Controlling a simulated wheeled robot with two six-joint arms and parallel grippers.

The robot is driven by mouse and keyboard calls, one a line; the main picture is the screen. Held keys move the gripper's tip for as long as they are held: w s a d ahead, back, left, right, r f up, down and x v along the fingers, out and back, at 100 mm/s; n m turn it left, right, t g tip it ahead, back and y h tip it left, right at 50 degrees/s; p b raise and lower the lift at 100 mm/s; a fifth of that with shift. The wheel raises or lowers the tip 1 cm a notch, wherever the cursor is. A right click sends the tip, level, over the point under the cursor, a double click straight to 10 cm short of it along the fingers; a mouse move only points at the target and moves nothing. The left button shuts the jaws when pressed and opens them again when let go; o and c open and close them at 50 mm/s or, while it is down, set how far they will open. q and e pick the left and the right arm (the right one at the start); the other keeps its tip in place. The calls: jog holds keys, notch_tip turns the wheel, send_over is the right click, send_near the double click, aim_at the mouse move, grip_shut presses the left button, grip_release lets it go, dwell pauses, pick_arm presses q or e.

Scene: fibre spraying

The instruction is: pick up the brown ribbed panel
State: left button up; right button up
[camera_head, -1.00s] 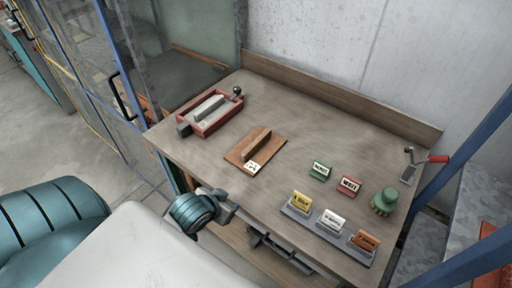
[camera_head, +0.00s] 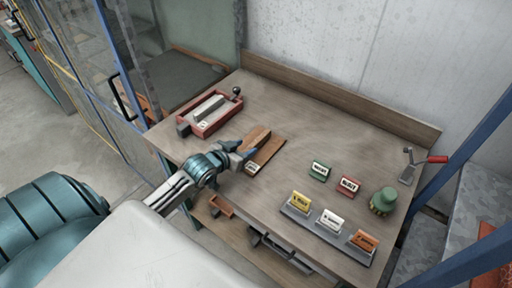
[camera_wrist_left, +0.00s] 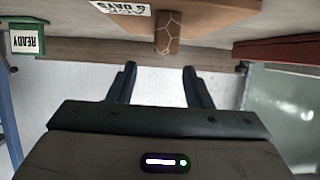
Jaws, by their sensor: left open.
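The brown ribbed panel (camera_head: 268,152) lies flat on the workbench, left of its middle, with a raised rib (camera_head: 258,137) along it. In the left wrist view the panel (camera_wrist_left: 215,18) is at the top, and the rib's end (camera_wrist_left: 167,32) faces the jaws. A white label shows on the panel there. My left gripper (camera_head: 240,150) is over the panel's near left side and hides part of it in the head view. In the wrist view the left gripper (camera_wrist_left: 160,82) has its fingers apart with nothing between them. My right gripper is not in view.
A red-framed tray (camera_head: 210,120) sits left of the panel. Green (camera_head: 319,171) and red (camera_head: 348,187) signs, a green knobbed piece (camera_head: 384,200) and a rack of cards (camera_head: 329,231) stand to the right. A back rail (camera_head: 340,100) edges the workbench (camera_head: 310,125).

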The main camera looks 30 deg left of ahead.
aim_at(253, 144)
pick_arm(q)
jog(key=shift+w+f+p, duration=0.25)
jog(key=shift+w+p, duration=0.15)
jog(key=shift+w, duration=0.2)
jog(key=p+x, duration=0.1)
jog(key=x, duration=0.2)
jog(key=shift+f, duration=0.15)
jog(key=shift+w+f, duration=0.3)
jog(key=shift+w, duration=0.05)
jog(key=shift+c, duration=0.3)
jog(key=shift+s+r, duration=0.1)
jog(key=c, duration=0.3)
grip_shut()
